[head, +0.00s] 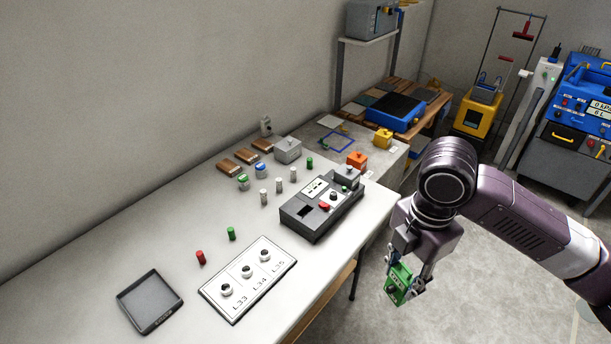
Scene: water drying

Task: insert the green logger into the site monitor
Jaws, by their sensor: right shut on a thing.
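My right gripper (406,274) is shut on the green logger (397,286), a small green block with a dark label. It holds the logger in the air over the floor, off the right front edge of the white table. The site monitor is probably the dark grey box (322,210) on the table, to the left of the gripper. That box has a white panel, a dark rectangular opening, a red button and a raised block at its right end. The logger is apart from it. My left gripper is not in view.
A white board (248,279) marked L33, L34, L35 with round pieces and a dark tray (150,301) lie at the table's front left. Red (201,257) and green (231,233) cylinders stand nearby. Several small bottles, wood blocks (227,165) and a grey box (287,150) are behind.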

